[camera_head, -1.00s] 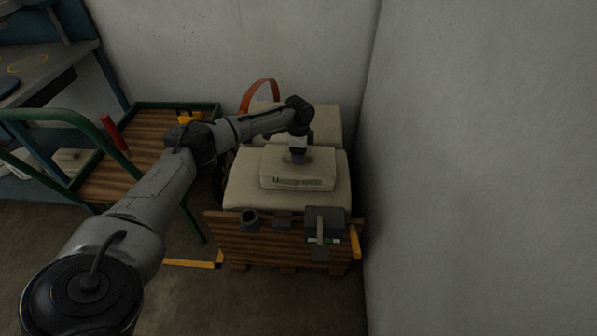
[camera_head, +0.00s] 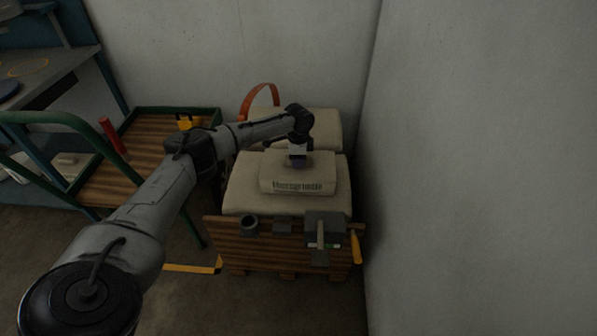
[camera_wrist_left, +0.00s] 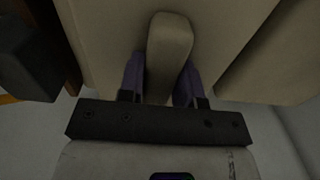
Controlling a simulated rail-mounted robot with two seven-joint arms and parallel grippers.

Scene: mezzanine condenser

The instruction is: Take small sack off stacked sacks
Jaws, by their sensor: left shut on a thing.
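The small sack (camera_head: 299,186) is pale beige with dark printing on its front side. It lies on top of the stacked sacks (camera_head: 242,199); whether it rests or is just clear of them I cannot tell. My left gripper (camera_head: 299,165) reaches down onto its top. In the left wrist view, the left gripper (camera_wrist_left: 163,70) has its purple fingers on both sides of a raised beige ridge of the small sack (camera_wrist_left: 169,40), shut on it. My right gripper is out of view.
A green-framed cart (camera_head: 110,180) stands at the left. An orange hoop (camera_head: 260,93) stands behind.

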